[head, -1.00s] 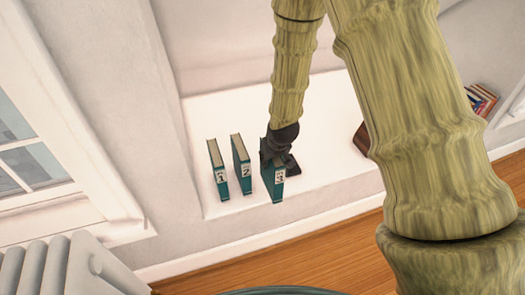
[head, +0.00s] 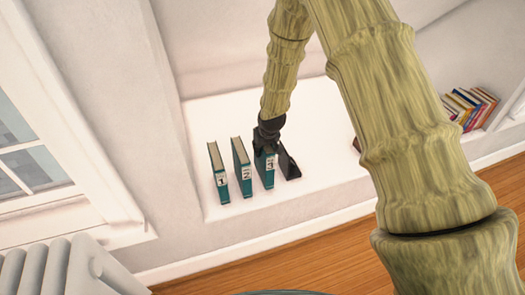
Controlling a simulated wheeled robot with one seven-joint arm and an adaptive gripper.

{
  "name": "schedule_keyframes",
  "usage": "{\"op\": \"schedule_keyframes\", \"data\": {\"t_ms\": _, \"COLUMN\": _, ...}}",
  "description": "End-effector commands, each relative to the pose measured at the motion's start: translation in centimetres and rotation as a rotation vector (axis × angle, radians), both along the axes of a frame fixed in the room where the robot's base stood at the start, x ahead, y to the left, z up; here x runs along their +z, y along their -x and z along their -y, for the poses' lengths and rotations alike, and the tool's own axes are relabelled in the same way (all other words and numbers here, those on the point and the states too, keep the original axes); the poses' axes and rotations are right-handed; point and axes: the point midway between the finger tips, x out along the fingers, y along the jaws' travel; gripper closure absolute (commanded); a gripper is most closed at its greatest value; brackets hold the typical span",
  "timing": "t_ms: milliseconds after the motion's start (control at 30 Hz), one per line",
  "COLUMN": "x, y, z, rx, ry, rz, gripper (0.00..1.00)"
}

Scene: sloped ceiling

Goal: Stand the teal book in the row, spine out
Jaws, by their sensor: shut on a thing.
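Two teal books stand upright on the white ledge in the head view, spines facing out: the one marked 1 (head: 219,174) at the left and the one marked 2 (head: 241,168) beside it. A third teal book, marked 3 (head: 266,172), stands upright to their right, spine out, roughly in line with them, with a narrow gap to book 2. My gripper (head: 267,142) is shut on book 3 from above and behind. Its fingers hide the book's top. A dark wedge-shaped piece (head: 289,165), perhaps a bookend, stands just right of book 3.
The white ledge (head: 215,118) is bare behind the books. Several coloured books (head: 470,105) lean at the far right. A brown object is mostly hidden behind my arm. A radiator (head: 55,268) and window (head: 30,150) are at the left.

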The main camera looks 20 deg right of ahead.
Motion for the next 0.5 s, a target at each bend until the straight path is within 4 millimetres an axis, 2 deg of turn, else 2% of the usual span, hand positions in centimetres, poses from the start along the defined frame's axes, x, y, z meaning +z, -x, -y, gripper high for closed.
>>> {"op": "schedule_keyframes", "data": {"t_ms": 133, "x": -1.29, "y": -0.05, "z": 0.03, "rx": 0.001, "ry": 0.001, "rz": 0.0, "gripper": 1.0}}
{"op": "schedule_keyframes", "data": {"t_ms": 500, "x": -1.63, "y": -0.06, "z": 0.01, "rx": 0.0, "ry": 0.0, "rz": 0.001, "gripper": 1.0}}
